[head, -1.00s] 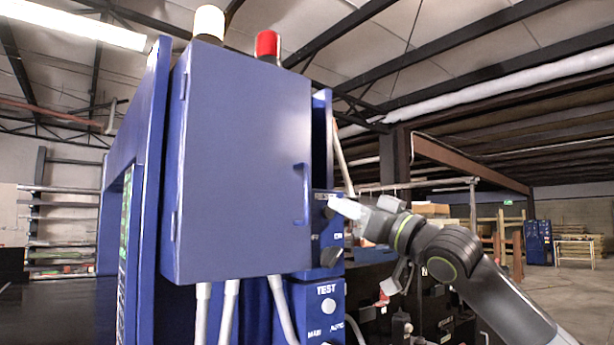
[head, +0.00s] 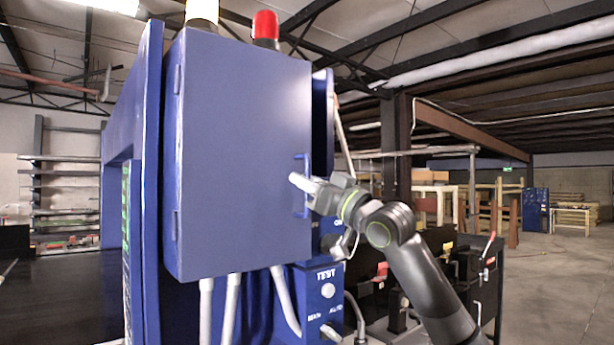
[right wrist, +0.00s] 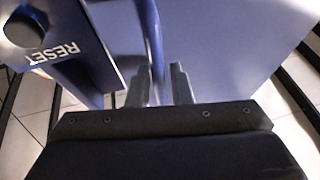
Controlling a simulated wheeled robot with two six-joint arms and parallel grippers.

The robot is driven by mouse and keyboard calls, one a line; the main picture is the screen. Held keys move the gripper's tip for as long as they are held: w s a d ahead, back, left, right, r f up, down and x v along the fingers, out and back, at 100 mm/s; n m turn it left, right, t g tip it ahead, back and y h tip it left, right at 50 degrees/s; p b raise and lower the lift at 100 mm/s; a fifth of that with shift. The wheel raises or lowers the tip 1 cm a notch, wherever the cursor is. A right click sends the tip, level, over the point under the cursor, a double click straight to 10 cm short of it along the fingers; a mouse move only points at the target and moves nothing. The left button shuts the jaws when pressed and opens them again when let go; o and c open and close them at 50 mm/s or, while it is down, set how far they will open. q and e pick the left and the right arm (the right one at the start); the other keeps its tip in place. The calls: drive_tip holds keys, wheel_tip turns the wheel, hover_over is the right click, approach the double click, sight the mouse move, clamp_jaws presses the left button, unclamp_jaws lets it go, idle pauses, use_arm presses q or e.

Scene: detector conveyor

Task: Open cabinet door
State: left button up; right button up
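The blue cabinet (head: 235,150) hangs at the left-centre of the head view, and its front door looks shut. A slim blue handle (head: 306,160) stands out at the door's right edge. My right gripper (head: 297,181) is at this handle, its fingers pointing left across it. In the right wrist view, the two fingers (right wrist: 160,84) are apart, and the handle bar (right wrist: 154,40) runs down into the gap between them. Contact with the bar cannot be made out. The door's surface (right wrist: 220,45) fills the right of that view. My left gripper is not in view.
A panel with a RESET label (right wrist: 58,52) and dark knob is close beside the gripper. A TEST box (head: 318,290) and conduits (head: 232,308) sit below the cabinet. A red lamp (head: 265,26) is on top. Open floor (head: 560,270) lies to the right.

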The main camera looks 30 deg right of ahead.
clamp_jaws()
drive_tip(key=shift+s, duration=0.1)
idle(0.4)
